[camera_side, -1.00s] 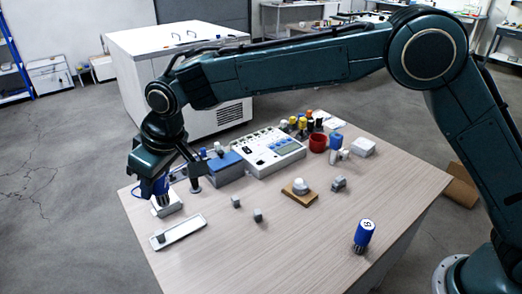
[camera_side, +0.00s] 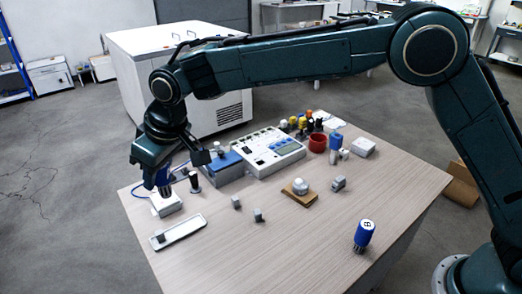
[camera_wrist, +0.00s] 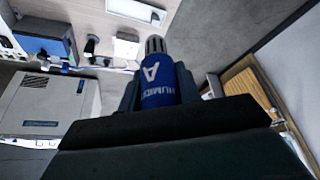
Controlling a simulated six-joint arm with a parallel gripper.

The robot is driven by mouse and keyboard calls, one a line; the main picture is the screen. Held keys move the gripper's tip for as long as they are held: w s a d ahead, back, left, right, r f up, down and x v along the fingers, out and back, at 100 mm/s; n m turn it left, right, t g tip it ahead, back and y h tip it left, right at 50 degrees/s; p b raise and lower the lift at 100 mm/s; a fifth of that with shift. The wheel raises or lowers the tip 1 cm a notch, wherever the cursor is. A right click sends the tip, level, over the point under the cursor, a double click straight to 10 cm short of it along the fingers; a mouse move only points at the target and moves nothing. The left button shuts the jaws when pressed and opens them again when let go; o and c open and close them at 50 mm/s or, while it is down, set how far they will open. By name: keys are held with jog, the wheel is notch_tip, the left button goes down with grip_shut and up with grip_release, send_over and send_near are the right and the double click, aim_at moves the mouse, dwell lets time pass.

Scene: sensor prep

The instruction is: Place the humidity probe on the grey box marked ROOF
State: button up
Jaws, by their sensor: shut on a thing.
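My gripper (camera_side: 164,176) is shut on a blue humidity probe (camera_wrist: 158,88) with a grey ribbed tip; the wrist view shows "HUMID" and "A" on its body. In the side view the probe (camera_side: 163,181) hangs tip down over a small pale grey box (camera_side: 170,208) at the table's left edge. The tip looks a little above the box, but I cannot tell the exact gap. Another pale grey box (camera_side: 363,147) stands at the back right. I can read no ROOF marking on either box.
A second blue probe marked B (camera_side: 363,236) stands at the front right. A pale tray (camera_side: 180,232) lies in front of the left box. A dark cylinder (camera_side: 195,183) and a blue-topped box (camera_side: 224,168) stand close right of my gripper.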

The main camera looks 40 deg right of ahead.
jog(key=w+d+r+m, duration=0.15)
jog(key=w+d, duration=0.25)
jog(key=d, duration=0.9)
jog(key=w+d+m+h, duration=0.15)
jog(key=w+d, duration=0.25)
jog(key=d, duration=0.8)
jog(key=w+d+r+m, duration=0.15)
jog(key=w+d, duration=0.25)
jog(key=d, duration=0.9)
jog(key=m+t+h, duration=0.1)
jog(key=m+h, duration=0.1)
jog(key=m, duration=0.2)
send_over(364, 142)
notch_tip(364, 142, down, 15)
jog(key=shift+r, duration=0.15)
jog(key=shift+w+d, duration=0.1)
jog(key=shift+f, duration=2.15)
jog(key=shift+f, duration=0.15)
